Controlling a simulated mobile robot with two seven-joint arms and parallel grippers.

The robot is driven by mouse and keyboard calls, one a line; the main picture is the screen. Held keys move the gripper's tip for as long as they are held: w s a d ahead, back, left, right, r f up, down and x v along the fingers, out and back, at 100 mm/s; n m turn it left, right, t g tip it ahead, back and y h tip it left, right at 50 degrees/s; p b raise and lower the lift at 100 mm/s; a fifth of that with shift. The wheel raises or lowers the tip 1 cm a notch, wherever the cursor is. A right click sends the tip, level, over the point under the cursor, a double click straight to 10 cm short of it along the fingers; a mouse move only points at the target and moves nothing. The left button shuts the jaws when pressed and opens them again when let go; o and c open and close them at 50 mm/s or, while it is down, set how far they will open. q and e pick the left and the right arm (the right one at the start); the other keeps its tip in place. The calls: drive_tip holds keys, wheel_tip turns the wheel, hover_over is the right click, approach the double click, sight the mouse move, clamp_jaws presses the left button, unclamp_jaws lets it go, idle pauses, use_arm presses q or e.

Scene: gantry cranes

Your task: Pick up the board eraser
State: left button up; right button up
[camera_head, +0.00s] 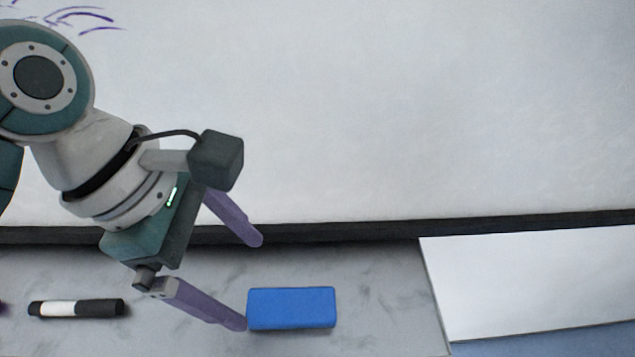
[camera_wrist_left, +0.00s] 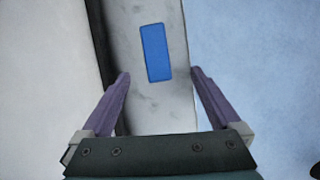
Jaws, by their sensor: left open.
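The board eraser (camera_head: 291,308) is a blue rectangular block lying on a grey marbled ledge (camera_head: 385,285) below the whiteboard. It also shows in the left wrist view (camera_wrist_left: 156,52), lying ahead of the fingertips and between their lines. My left gripper (camera_head: 252,283) is open, with two purple fingers spread apart and nothing between them. In the head view its lower fingertip overlaps the eraser's left edge; I cannot tell whether it touches. In the left wrist view the fingers (camera_wrist_left: 160,74) stand clear of the eraser. My right gripper is not in view.
A black and white marker (camera_head: 76,308) lies on the ledge to the left. A white sheet or panel (camera_head: 540,280) lies at the right. The whiteboard (camera_head: 400,110) with purple strokes (camera_head: 85,18) rises behind, with a dark frame edge (camera_head: 350,229) along its bottom.

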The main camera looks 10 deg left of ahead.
use_arm(q)
drive_tip(key=n+b, duration=0.1)
approach(290, 305)
drive_tip(key=x, duration=0.2)
drive_tip(key=shift+s+d+f, duration=0.15)
drive_tip(key=shift+d+f, duration=0.05)
drive_tip(key=shift+f, duration=0.05)
drive_tip(key=x, duration=0.3)
drive_tip(key=b+x, duration=0.1)
drive_tip(key=x, duration=0.2)
drive_tip(key=shift+w+a, duration=0.1)
drive_tip(key=shift+w, duration=0.1)
drive_tip(key=c, duration=1.5)
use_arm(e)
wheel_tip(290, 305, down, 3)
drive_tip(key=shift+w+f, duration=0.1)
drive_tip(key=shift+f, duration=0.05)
